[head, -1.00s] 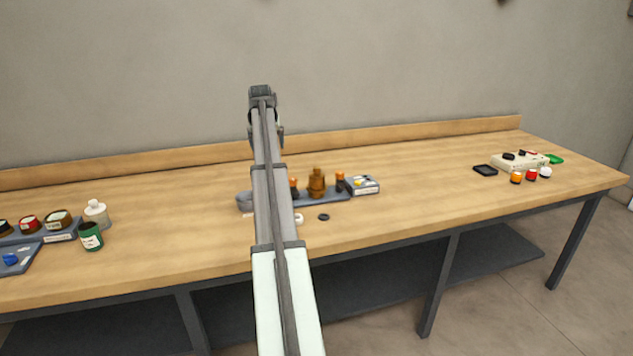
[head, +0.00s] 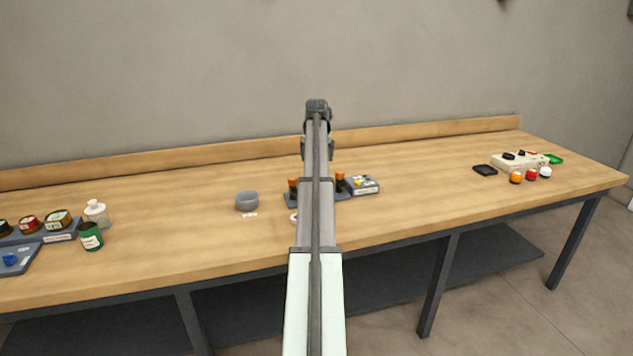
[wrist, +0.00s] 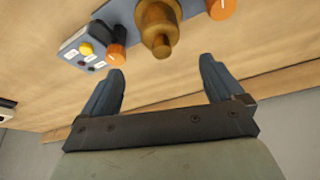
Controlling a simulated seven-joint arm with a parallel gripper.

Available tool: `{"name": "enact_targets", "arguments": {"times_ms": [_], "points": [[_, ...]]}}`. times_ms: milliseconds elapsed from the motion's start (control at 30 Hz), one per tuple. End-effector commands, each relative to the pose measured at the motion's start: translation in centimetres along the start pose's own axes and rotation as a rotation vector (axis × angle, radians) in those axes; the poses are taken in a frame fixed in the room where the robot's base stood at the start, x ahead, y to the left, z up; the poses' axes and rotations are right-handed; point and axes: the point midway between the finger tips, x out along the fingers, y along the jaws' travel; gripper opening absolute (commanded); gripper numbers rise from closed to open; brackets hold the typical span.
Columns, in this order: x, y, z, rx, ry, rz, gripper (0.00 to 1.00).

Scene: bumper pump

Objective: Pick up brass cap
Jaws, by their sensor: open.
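A brass-coloured stepped piece with a round knob, which looks like the brass cap (wrist: 157,28), shows at the top of the wrist view. It stands on a blue-grey base between two orange knobs, the left one (wrist: 116,53) and the right one (wrist: 221,9). My gripper (wrist: 161,68) is open and empty, its two dark fingers spread. The brass piece lies beyond the fingertips, roughly centred between them, with no contact visible. In the head view my arm hides the brass piece, and the fingers cannot be made out.
A small panel with a yellow button (wrist: 86,48) adjoins the base. A green jar (head: 90,237) and white bottle (head: 97,213) stand farther left. A beige box (head: 519,162) is far right.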

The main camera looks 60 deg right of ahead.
Motion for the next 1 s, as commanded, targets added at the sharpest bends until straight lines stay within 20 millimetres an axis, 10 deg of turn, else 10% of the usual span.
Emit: {"name": "enact_targets", "arguments": {"times_ms": [1000], "points": [[8.5, -0.3, 0.4, 0.001, 0.001, 0.0, 0.94]]}}
